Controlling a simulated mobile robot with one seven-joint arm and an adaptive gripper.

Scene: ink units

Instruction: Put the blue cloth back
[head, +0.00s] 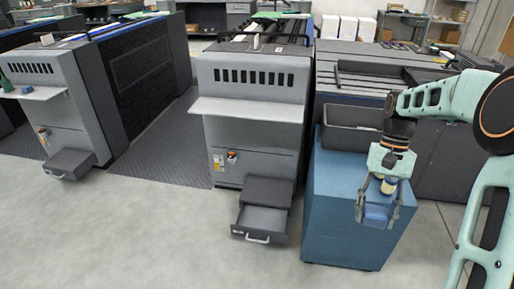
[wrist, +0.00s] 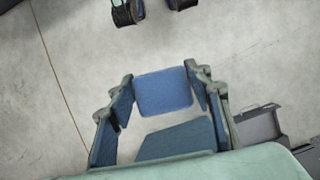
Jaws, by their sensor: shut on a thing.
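The blue cloth (head: 377,213) is a small folded blue piece between the fingertips of my gripper (head: 377,211). In the wrist view, the cloth (wrist: 165,92) sits flat between the two fingers of my gripper (wrist: 164,93), which is shut on it. In the head view the gripper hangs in front of the blue cabinet (head: 340,225), fingers pointing down. Bare floor shows around the cloth in the wrist view. I cannot tell the exact gap between the cloth and the cabinet.
A dark grey bin (head: 350,142) stands on the cabinet top. A small yellowish container (head: 389,186) shows behind the gripper fingers. An open, empty-looking drawer (head: 264,223) juts from the grey machine (head: 250,145) left of the cabinet. The front floor (head: 150,235) is clear.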

